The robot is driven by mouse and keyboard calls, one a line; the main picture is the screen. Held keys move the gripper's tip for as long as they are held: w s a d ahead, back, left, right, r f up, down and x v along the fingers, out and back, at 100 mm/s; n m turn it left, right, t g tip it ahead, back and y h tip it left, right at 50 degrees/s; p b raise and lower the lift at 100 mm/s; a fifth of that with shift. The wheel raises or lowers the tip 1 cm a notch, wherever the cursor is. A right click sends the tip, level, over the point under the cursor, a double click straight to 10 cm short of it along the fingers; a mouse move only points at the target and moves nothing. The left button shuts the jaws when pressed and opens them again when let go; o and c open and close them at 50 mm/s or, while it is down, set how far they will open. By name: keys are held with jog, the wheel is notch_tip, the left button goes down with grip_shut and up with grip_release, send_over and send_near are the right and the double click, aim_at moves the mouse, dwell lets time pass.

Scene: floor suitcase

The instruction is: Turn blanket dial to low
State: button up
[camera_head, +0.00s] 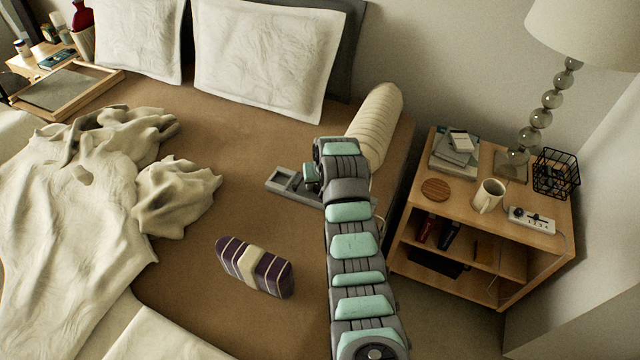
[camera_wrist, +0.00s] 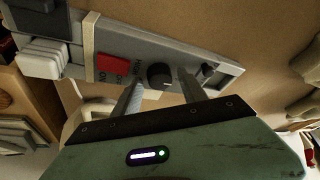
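The grey blanket control panel (camera_head: 285,183) lies on the bed, partly hidden by my arm in the head view. It also shows in the wrist view (camera_wrist: 222,72). Its round black dial (camera_wrist: 160,75) faces my wrist camera, with a red patch (camera_wrist: 112,66) and small markings to its left. My gripper (camera_wrist: 161,82) is open, with one finger on each side of the dial in the wrist view. I cannot tell whether the fingers touch it. The dial and my fingertips are hidden in the head view.
A cream bolster (camera_head: 376,115) lies behind my arm. A striped purple cushion (camera_head: 254,266) and a crumpled cream blanket (camera_head: 80,190) lie on the bed. A wooden nightstand (camera_head: 412,243) at right holds a mug (camera_head: 488,196), a lamp and a power strip.

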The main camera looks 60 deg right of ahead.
grip_shut()
dwell(0.3)
